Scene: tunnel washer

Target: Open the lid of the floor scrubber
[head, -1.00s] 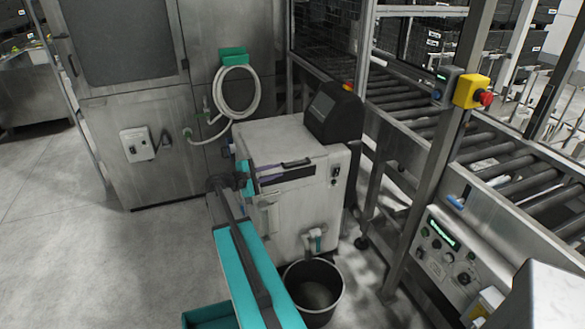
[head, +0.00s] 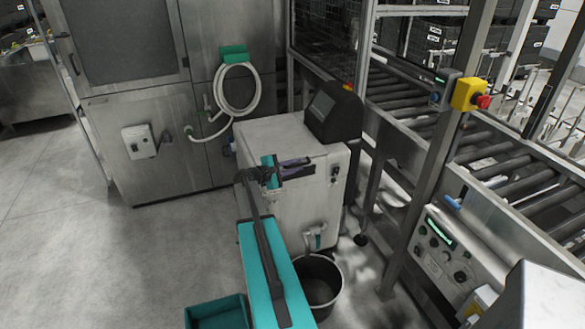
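A pale grey box-shaped machine (head: 312,205), apparently the floor scrubber, stands in the middle of the head view. It has a flat top, a black console at the back right and a tap low on its front. Its top (head: 275,134) looks closed; a lid seam is not clear. A dark handle-like strip shows near the upper front edge. My gripper (head: 298,167) is at this edge, pointing right, with dark purplish fingers at or close to the strip. Contact and finger spacing are too small to tell. My arm hides part of the machine's left side.
A dark bucket (head: 323,285) stands below the tap. A steel cabinet (head: 155,110) with a coiled hose (head: 238,92) is behind on the left. A roller conveyor (head: 500,160) and a control panel (head: 445,250) border the right. Floor at left is clear.

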